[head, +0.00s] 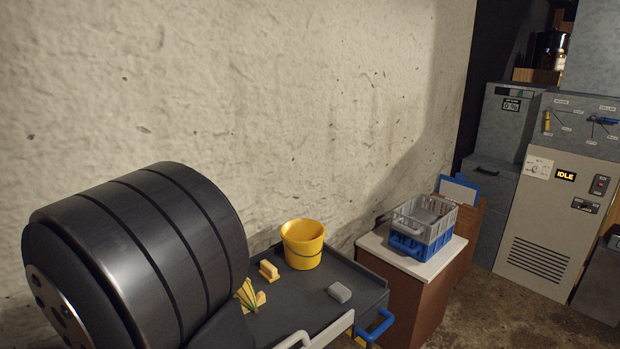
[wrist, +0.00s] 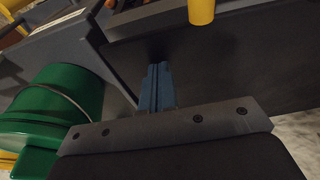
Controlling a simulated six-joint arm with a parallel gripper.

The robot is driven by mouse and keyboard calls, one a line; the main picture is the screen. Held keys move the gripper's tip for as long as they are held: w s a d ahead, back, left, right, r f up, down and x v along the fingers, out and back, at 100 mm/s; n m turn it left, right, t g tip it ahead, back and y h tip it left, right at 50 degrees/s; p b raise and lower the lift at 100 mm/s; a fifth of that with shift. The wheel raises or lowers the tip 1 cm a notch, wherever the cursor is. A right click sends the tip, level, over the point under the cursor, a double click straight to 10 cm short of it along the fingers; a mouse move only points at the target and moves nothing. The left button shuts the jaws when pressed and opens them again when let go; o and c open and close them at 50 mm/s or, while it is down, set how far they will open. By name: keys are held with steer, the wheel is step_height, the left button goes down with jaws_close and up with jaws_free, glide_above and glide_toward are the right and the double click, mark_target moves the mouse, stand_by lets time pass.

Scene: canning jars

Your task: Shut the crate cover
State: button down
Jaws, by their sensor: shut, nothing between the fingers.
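My gripper (wrist: 157,75) shows in the wrist view with its blue-grey fingers together and empty, in front of a dark grey panel (wrist: 225,65). I cannot tell whether that panel belongs to a crate. In the head view my gripper is out of sight. A grey open-sided crate (head: 412,222) sits on a blue crate (head: 408,247), on a white-topped brown cabinet (head: 372,257). I cannot make out a cover on either crate. A blue-edged board with a pale face (head: 459,191) stands behind them; I cannot tell what it is.
A dark cart (head: 300,312) holds a yellow bucket (head: 303,245), yellow blocks (head: 268,270) and a grey block (head: 340,293). A grey-beige machine (head: 548,225) reads IDLE. In the wrist view, a green rounded object (wrist: 55,105) is left of my fingers and a yellow one (wrist: 201,10) above.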

steer(key=shift+s+f, duration=0.1)
steer(key=shift+f, duration=0.7)
steer(key=shift+r, duration=4.05)
steer(key=shift+f, duration=0.1)
steer(key=shift+f, duration=3.9)
step_height(320, 180, up, 8)
step_height(320, 180, down, 7)
steer(key=shift+d+f, duration=0.1)
steer(key=shift+f, duration=0.1)
step_height(320, 180, up, 11)
steer(key=w+a, duration=0.2)
steer(key=shift+w+a, duration=0.4)
